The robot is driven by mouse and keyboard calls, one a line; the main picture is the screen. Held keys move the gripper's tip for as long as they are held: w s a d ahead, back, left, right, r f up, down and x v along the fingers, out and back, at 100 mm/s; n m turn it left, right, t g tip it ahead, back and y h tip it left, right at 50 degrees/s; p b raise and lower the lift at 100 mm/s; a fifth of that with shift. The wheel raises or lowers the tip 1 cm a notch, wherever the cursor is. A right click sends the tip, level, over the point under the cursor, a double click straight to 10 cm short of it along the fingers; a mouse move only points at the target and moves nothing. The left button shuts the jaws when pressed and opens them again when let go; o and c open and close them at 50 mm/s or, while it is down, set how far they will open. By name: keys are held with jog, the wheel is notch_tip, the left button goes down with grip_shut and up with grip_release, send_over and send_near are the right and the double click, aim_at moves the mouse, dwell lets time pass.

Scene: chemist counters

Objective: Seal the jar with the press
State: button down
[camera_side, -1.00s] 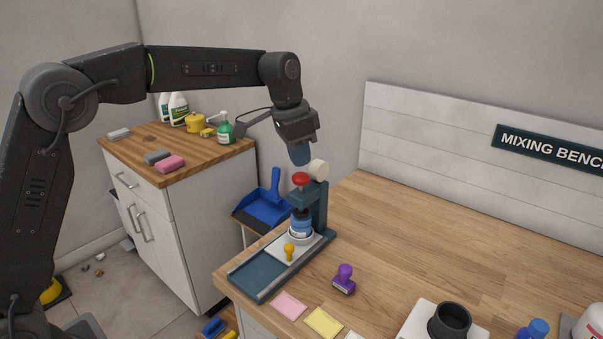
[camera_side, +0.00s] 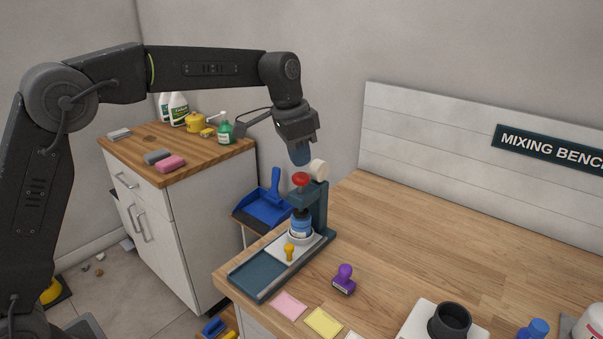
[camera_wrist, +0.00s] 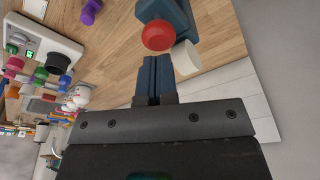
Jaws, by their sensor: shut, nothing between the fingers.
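The press (camera_side: 319,207) stands on the left end of the wooden bench. It has a red knob (camera_side: 300,179) on top, a pale round end piece (camera_side: 319,169) and a dark base plate. The jar (camera_side: 300,228), blue and white with a dark top, stands upright under the press head on a white slide with a yellow knob (camera_side: 290,250). My gripper (camera_side: 301,156) is shut and empty, pointing down just above the red knob, apart from it. In the wrist view the closed fingers (camera_wrist: 155,75) lie close to the red knob (camera_wrist: 158,35); the jar is hidden there.
A purple stamp (camera_side: 344,279) and pink (camera_side: 289,305) and yellow (camera_side: 323,322) cards lie in front of the press. A black cup (camera_side: 450,321) on a white device stands to the right. The bench behind is clear. A cabinet (camera_side: 190,215) with bottles stands left.

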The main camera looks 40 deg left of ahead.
aim_at(301, 174)
jog(key=shift+f, duration=0.6)
jog(key=shift+f, duration=1.15)
dwell(0.5)
jog(key=shift+r, duration=0.1)
jog(key=shift+w+d+v, duration=0.1)
jog(key=shift+w+v, duration=0.05)
jog(key=shift+v, duration=0.8)
jog(key=shift+w+d+v, duration=0.1)
jog(key=shift+w+v, duration=0.1)
jog(key=shift+v, duration=0.8)
jog(key=shift+w+d+v, duration=0.1)
jog(key=shift+w+v, duration=0.05)
jog(key=shift+v, duration=0.8)
jog(key=shift+r, duration=0.7)
